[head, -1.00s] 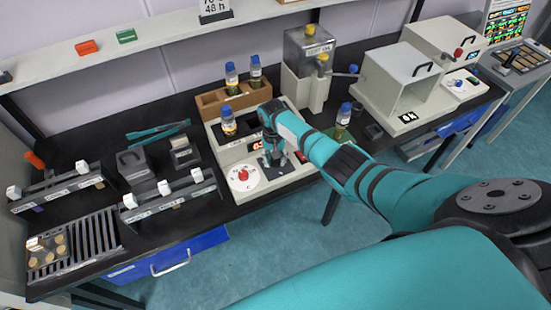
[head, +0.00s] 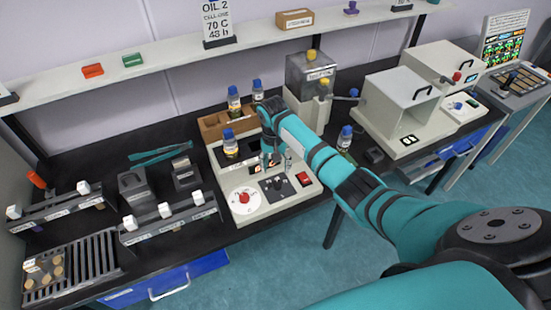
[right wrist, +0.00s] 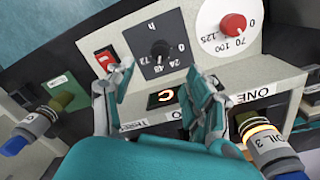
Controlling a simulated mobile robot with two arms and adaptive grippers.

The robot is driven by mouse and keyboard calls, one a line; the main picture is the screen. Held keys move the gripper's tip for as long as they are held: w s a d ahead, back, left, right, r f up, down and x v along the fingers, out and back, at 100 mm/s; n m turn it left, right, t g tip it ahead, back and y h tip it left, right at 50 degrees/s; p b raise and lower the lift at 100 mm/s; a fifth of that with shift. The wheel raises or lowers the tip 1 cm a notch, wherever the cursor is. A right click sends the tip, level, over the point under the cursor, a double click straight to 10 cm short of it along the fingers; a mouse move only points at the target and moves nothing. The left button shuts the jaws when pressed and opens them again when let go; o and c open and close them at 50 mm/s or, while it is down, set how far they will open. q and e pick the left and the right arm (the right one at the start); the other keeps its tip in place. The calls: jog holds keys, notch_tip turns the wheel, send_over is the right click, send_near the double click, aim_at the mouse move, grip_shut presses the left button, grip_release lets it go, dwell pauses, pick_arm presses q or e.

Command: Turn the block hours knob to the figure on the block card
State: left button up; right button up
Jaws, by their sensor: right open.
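The block card (head: 217,22) stands on the shelf and reads OIL 2, CELL ONE, 70 C, 48 h. The block heater (head: 262,207) sits on the bench. Its black hours knob (head: 277,184) is on a dark panel; in the right wrist view the knob (right wrist: 160,48) has an "h" and the figures 0, 24, 48 and 72 around it. My left gripper is out of view.
A red temperature knob (head: 244,198) on a white dial and a red switch (head: 303,179) flank the hours panel. Oil bottles stand close: one in the block (head: 230,147), others in the brown rack (head: 211,122) and at right (head: 344,138).

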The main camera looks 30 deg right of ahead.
jog(key=shift+r, duration=1.7)
